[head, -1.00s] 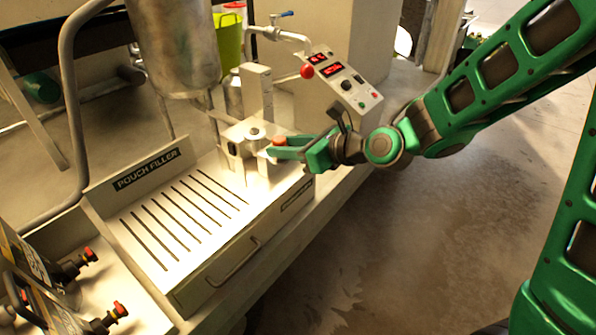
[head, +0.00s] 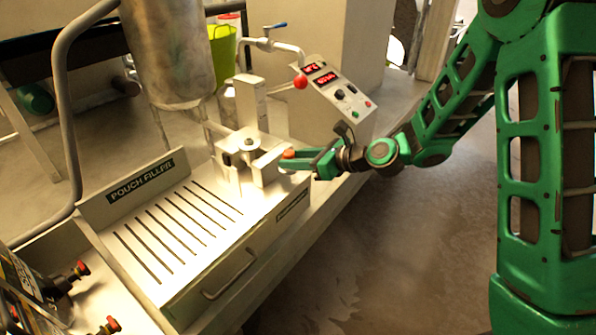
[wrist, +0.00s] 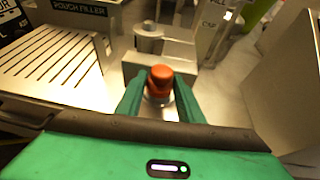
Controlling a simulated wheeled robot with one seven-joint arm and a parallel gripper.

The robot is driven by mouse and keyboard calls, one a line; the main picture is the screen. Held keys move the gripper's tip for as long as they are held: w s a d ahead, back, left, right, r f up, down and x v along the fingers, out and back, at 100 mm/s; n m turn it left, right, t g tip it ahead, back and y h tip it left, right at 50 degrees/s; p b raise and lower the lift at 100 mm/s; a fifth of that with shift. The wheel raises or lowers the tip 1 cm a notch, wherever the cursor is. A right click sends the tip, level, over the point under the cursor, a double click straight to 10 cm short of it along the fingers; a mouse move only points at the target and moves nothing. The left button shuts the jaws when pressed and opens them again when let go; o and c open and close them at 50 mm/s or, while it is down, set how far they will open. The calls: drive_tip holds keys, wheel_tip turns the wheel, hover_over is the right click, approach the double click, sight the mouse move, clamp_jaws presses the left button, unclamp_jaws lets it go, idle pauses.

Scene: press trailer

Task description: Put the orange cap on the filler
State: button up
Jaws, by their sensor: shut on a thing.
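The orange cap (head: 289,154) is between the fingertips of my gripper (head: 294,163), at the right side of the filler's pale block (head: 247,146). In the wrist view the orange cap (wrist: 160,77) stands upright between the two green fingers of my gripper (wrist: 160,97), which is shut on it. A pale metal surface shows just beneath the cap; I cannot tell whether the cap touches it. The wrist view shows a round metal fitting (wrist: 148,38) beyond the cap.
Dark packs with red-topped fittings (head: 80,268) lie at lower left. Floor right of the bench is clear.

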drive_tip(key=shift+f, duration=2.05)
drive_tip(key=shift+f, duration=0.15)
drive_tip(key=o, duration=1.1)
drive_tip(key=shift+w, duration=0.1)
drive_tip(key=shift+d+r, duration=0.2)
drive_tip(key=shift+r, duration=0.05)
drive_tip(key=v, duration=1.1)
drive_tip(key=shift+s+d+r, duration=0.15)
drive_tip(key=shift+s+d, duration=0.05)
drive_tip(key=shift+s, duration=0.1)
